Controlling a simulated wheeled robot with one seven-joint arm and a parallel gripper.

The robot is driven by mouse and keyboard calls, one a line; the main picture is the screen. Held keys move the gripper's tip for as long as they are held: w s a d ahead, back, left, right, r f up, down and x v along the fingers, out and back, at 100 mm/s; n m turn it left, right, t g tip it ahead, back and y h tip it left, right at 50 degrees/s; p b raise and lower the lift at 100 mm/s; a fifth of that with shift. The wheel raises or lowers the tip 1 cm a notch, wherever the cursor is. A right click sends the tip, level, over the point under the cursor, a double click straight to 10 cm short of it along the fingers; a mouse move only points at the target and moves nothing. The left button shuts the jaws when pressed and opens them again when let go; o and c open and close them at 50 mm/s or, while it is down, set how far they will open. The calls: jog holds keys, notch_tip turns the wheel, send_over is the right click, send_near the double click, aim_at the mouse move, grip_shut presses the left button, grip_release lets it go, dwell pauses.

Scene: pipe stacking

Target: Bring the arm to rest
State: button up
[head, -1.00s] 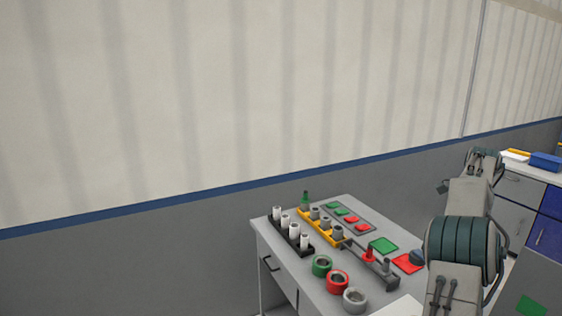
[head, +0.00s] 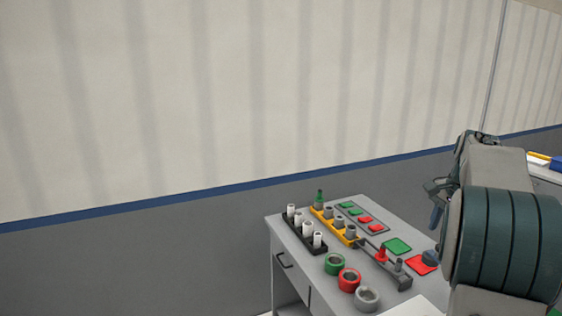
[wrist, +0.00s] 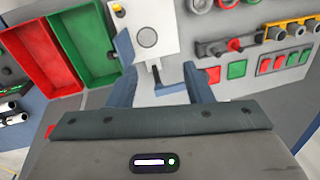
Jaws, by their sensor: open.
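My arm, with large dark green ribbed joints, fills the right side of the head view. My gripper (head: 437,213) shows partly there, raised at the right of the table and apart from the objects. In the wrist view my gripper (wrist: 163,88) has its two blue-grey fingers spread, with nothing held between them. A white panel with a round grey mark (wrist: 147,37) lies beyond the fingers. Part of the gripper is hidden behind my arm in the head view.
The grey table (head: 310,268) carries a black rack (head: 318,248) of white pipes, a yellow rack (head: 327,219) of grey pipes, and green, red and grey rings. Red (wrist: 43,58) and green (wrist: 80,45) bins show in the wrist view.

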jog(key=s+a+n+t, duration=0.1)
jog(key=s+a+n, duration=0.75)
jog(key=a, duration=0.65)
jog(key=s+a+f+n, duration=0.3)
jog(key=s+a+f, duration=0.1)
jog(key=s, duration=0.3)
jog(key=s+a+f+n+t, duration=0.1)
jog(key=s+a+f+n, duration=0.2)
jog(key=s+a, duration=0.3)
jog(key=shift+s+f, duration=0.45)
jog(key=shift+s, duration=0.55)
jog(key=shift+c, duration=0.4)
